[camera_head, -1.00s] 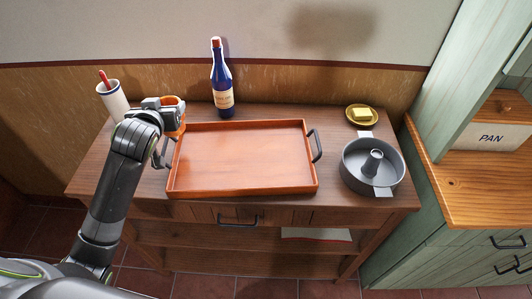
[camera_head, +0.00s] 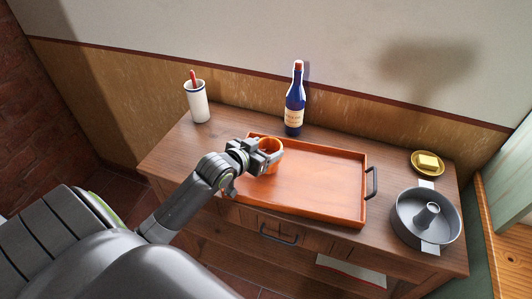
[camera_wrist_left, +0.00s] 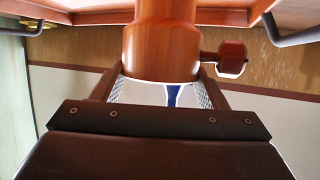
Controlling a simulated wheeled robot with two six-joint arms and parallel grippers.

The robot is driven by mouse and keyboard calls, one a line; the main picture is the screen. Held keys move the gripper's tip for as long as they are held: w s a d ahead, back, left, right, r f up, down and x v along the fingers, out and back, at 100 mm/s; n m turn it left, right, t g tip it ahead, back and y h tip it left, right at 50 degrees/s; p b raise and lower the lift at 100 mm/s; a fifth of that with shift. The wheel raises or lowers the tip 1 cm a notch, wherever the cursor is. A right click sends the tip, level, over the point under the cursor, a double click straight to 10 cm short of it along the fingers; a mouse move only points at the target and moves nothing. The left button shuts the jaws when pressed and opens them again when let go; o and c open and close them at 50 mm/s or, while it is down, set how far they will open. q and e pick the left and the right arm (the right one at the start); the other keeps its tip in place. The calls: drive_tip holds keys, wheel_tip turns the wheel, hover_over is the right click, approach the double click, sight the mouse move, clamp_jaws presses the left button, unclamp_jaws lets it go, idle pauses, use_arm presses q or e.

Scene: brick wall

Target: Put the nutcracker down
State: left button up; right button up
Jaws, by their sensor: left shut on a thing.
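The nutcracker (camera_head: 270,144) is an orange-brown wooden cup shape, held over the left part of the tray. In the left wrist view it shows as a round wooden body (camera_wrist_left: 163,52) with a knobbed screw (camera_wrist_left: 231,58) on one side. My left gripper (camera_head: 264,158) is shut on it, with a finger on either side. Whether its base touches the tray floor, I cannot tell. The orange-red wooden tray (camera_head: 315,178) lies on the dark wooden sideboard and is otherwise empty. My right gripper is not in view.
A blue bottle (camera_head: 294,105) stands behind the tray. A white cup with a red-handled thing (camera_head: 198,103) stands at the back left. A grey ring pan (camera_head: 407,222) and a yellow dish with butter (camera_head: 415,160) are at the right. The tray's middle and right are clear.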

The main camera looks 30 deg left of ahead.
use_arm(q)
drive_tip(key=shift+f, duration=0.85)
drive_tip(key=shift+f, duration=0.15)
drive_tip(key=o, duration=1.4)
drive_tip(key=v, duration=1.2)
drive_tip(key=shift+r+b, duration=0.2)
drive_tip(key=shift+b, duration=0.1)
